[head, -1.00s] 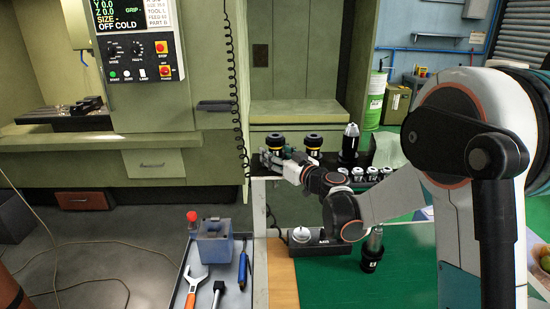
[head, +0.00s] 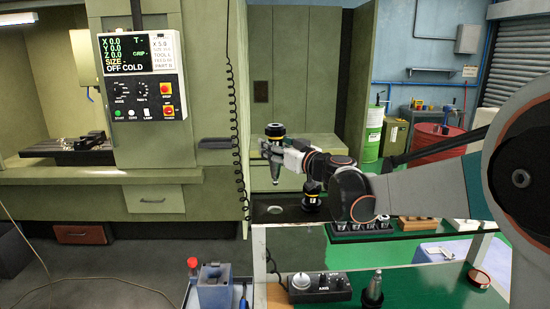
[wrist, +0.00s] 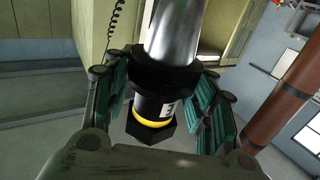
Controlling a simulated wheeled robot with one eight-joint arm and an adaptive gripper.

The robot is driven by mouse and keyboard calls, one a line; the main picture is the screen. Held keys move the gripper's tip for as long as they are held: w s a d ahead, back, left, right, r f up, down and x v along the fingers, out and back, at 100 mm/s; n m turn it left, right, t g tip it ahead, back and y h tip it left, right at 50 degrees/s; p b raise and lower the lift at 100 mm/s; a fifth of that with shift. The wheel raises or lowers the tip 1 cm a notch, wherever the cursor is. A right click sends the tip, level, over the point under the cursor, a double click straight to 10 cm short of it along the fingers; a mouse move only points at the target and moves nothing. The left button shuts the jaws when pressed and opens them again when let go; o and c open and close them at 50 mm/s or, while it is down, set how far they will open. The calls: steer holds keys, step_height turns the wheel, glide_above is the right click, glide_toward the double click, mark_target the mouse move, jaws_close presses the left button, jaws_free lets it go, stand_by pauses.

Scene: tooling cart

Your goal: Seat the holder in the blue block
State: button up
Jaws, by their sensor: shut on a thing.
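My gripper (head: 275,155) is shut on a black holder with a yellow ring (head: 274,131). The holder hangs upright above the dark rack, its silver taper pointing down in the head view. In the wrist view the gripper (wrist: 158,105) has its green-padded fingers on both sides of the holder (wrist: 155,105), and the bright taper runs towards the top edge. The blue block (head: 214,296) stands lower left in the tool tray, well apart from the gripper, with a dark opening in its top. Its lower part is cut off by the picture edge.
A black control box (head: 319,288) and a dark holder with a silver shank (head: 373,292) stand on the green bench. A coiled cord hangs left of the gripper.

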steer(key=shift+r, duration=0.65)
steer(key=shift+f, duration=0.1)
stand_by(1.0)
